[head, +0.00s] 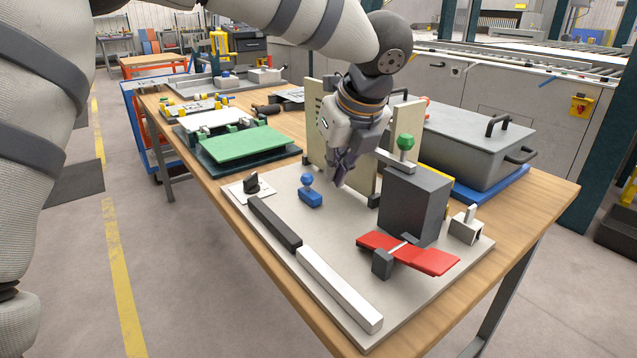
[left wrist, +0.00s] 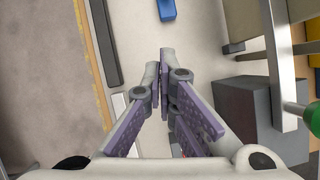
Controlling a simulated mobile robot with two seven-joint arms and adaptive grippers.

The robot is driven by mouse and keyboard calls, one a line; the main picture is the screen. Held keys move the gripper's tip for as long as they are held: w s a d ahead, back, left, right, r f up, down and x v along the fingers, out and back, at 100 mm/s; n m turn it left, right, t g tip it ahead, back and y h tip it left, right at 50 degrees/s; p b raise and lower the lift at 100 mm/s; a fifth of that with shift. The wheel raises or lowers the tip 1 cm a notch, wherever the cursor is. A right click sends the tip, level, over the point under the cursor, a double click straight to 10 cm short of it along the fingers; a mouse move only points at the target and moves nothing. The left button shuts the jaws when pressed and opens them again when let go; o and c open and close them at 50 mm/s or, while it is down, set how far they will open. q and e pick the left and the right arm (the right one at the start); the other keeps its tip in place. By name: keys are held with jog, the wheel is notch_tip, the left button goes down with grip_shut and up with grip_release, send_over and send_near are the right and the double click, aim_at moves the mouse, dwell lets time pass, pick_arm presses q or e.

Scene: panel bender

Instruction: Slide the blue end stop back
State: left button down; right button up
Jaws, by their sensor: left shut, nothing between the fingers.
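The blue end stop (head: 311,198) is a small block with a round knob on top, standing on the light grey base plate (head: 285,195). It also shows in the left wrist view as a blue block (left wrist: 166,10), cut off by the top edge. My left gripper (head: 340,180) points down, above the plate and to the right of the end stop, apart from it. In the left wrist view its purple-padded fingers (left wrist: 167,62) are closed together with nothing between them. My right gripper is in neither view.
A dark bar (head: 275,222) and a white bar (head: 338,288) line the plate's front left edge. A beige upright panel (head: 362,160) is behind the gripper. The plate's middle is clear.

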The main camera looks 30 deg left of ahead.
aim_at(311, 198)
pick_arm(q)
jog(key=b+x, duration=0.1)
jog(key=x, duration=0.9)
jog(key=shift+f, duration=0.3)
jog(key=w+a, duration=0.1)
jog(key=w+a+r, duration=0.1)
jog(key=a, duration=0.1)
jog(key=shift+w+a+r, duration=0.15)
jog(key=shift+r, duration=0.05)
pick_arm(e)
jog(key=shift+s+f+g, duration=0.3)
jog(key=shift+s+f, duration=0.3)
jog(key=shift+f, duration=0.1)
